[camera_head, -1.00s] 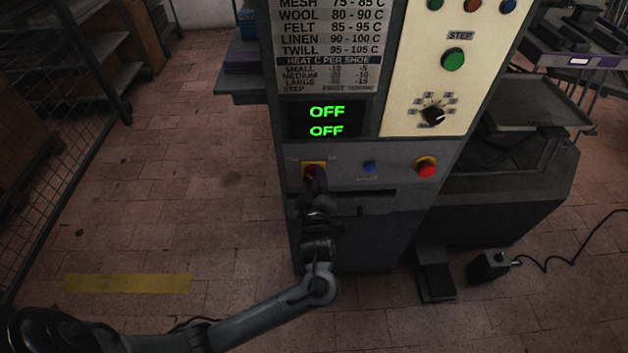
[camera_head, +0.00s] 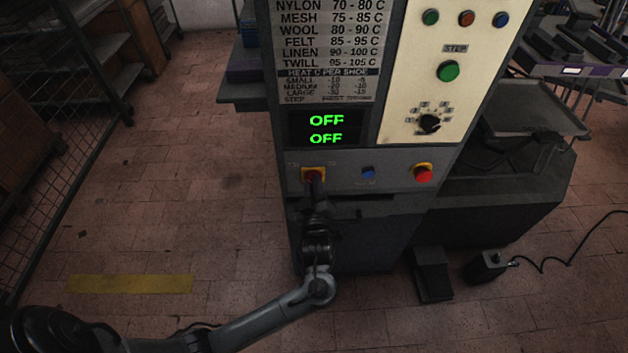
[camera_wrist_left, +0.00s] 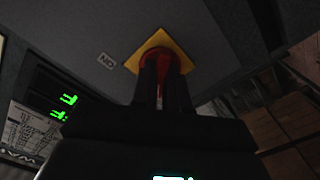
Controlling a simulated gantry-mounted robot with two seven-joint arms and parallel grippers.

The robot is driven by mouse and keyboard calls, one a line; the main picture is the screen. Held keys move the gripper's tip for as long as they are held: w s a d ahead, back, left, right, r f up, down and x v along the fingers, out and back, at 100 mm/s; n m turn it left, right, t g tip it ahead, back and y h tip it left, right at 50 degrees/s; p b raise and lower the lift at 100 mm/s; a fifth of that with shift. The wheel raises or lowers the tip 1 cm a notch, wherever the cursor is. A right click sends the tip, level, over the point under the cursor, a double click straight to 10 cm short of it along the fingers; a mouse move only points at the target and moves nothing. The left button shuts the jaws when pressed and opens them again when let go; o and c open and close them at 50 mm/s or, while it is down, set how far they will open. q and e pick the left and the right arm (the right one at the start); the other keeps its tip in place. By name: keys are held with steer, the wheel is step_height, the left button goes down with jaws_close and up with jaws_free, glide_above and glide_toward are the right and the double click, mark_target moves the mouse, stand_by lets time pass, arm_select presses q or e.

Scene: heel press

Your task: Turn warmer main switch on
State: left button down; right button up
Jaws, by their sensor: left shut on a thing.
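The warmer main switch is a red knob (camera_head: 313,174) on a yellow square plate, low on the left of the machine's front panel. In the left wrist view the red knob (camera_wrist_left: 158,58) sits between the two dark fingers, with the yellow plate (camera_wrist_left: 184,62) behind it. My left gripper (camera_head: 315,185) reaches up to the switch from below and is shut on the knob. The fingers hide part of the knob, so its exact angle is hard to tell. Two green displays (camera_head: 326,129) above the switch both read OFF. My right gripper is in no view.
A blue button (camera_head: 368,172) and a red button on a yellow base (camera_head: 423,173) sit to the right of the switch. Higher are a black dial (camera_head: 430,123) and a green STEP button (camera_head: 448,71). A foot pedal (camera_head: 433,274) stands on the floor. Floor left of the machine is clear.

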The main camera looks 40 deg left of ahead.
arm_select(q)
steer(key=shift+m+p, duration=7.9)
steer(key=shift+p, duration=0.5)
steer(key=shift+m, duration=0.3)
steer(key=c, duration=1.1)
jaws_free()
steer(key=shift+c, duration=0.2)
